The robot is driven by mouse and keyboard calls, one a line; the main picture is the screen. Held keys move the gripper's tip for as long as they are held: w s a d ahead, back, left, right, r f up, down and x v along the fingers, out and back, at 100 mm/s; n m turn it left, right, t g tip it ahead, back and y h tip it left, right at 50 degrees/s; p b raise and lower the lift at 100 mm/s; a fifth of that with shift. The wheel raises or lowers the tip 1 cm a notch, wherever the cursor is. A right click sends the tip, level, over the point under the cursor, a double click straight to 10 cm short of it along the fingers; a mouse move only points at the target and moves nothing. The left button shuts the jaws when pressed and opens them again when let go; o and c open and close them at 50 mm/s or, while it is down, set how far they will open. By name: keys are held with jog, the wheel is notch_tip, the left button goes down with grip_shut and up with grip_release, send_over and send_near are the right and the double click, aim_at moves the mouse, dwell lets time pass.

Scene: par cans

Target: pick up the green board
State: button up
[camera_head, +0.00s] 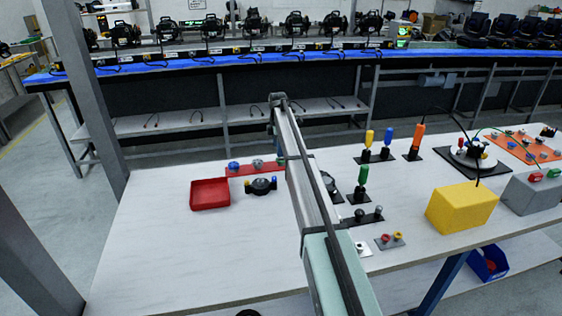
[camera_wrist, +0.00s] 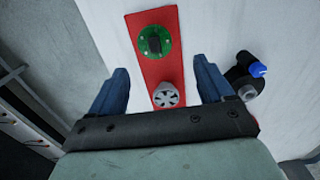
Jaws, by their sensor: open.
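My gripper (camera_wrist: 162,77) is open and empty, with one blue finger on each side of the red board in the picture. I cannot tell its height above the board. In the head view a red board (camera_head: 240,171) with blue and grey knobs lies behind the black part on the table, partly hidden by my arm. My gripper does not show clearly there.
A black part (camera_head: 262,186) with blue and yellow knobs lies close by; it also shows right of my gripper in the wrist view (camera_wrist: 243,75). A red tray (camera_head: 210,207) stands left. Several tools and a yellow box (camera_head: 455,207) stand right. The table's (camera_head: 170,255) front left is clear.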

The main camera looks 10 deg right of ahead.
aim_at(280, 159)
jog(key=shift+w+d+f, duration=0.15)
jog(key=shift+d+f, duration=0.05)
jog(key=shift+f, duration=1.15)
jog(key=shift+w+d+f, duration=0.1)
jog(key=shift+d+f, duration=0.05)
jog(key=shift+f, duration=1.15)
jog(key=c, duration=1.1)
